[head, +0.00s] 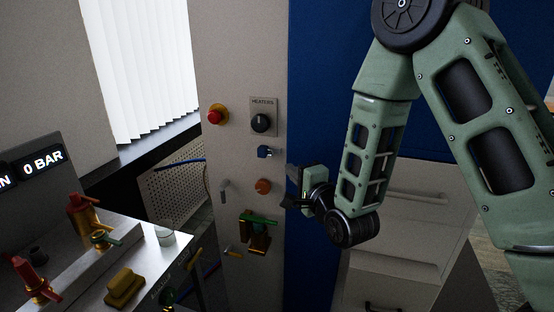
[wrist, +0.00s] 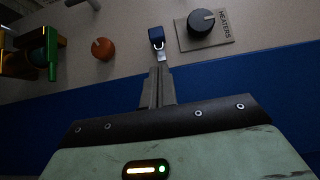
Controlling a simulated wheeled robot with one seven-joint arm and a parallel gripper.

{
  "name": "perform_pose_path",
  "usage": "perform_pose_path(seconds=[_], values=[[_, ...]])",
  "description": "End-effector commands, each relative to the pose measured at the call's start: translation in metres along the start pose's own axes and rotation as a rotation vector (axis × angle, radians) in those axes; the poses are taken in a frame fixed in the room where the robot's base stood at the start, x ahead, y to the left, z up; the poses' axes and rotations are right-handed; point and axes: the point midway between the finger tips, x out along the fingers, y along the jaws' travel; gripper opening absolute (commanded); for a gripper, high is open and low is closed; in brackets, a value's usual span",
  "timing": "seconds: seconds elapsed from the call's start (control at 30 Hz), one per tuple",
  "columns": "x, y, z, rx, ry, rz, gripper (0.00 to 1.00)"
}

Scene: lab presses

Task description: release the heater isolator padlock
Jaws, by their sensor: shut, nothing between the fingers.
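The heater isolator is a black rotary knob (head: 261,123) on a grey plate marked HEATERS, on the pale panel; it also shows in the wrist view (wrist: 201,22). A small blue padlock (head: 265,152) with a silver shackle is just below that plate; it shows in the wrist view too (wrist: 157,35). I cannot tell whether its shackle is locked. My gripper (head: 290,184) is at the panel's right edge, to the right of and below the padlock. In the wrist view my gripper (wrist: 160,70) is shut and empty, its fingertips close to the shackle; contact is unclear.
A red push button (head: 216,115) is left of the knob. A bench with red and brass valves (head: 84,212) stands at left. A blue panel (head: 314,90) is at right.

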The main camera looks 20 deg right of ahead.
Motion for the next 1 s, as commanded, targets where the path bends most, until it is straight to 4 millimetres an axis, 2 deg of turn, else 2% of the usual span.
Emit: perform_pose_path(seconds=[0.17,0.4,0.6,0.73,1.0], values=[[0.019,-0.003,0.0,-0.001,0.0,-0.001,0.0],[0.063,-0.003,0.001,-0.001,-0.001,0.0,0.0],[0.089,-0.002,0.0,-0.001,0.0,0.0,0.0],[0.097,-0.001,0.001,-0.001,-0.001,0.001,0.0],[0.098,0.0,0.0,-0.001,0.0,0.002,0.0]])
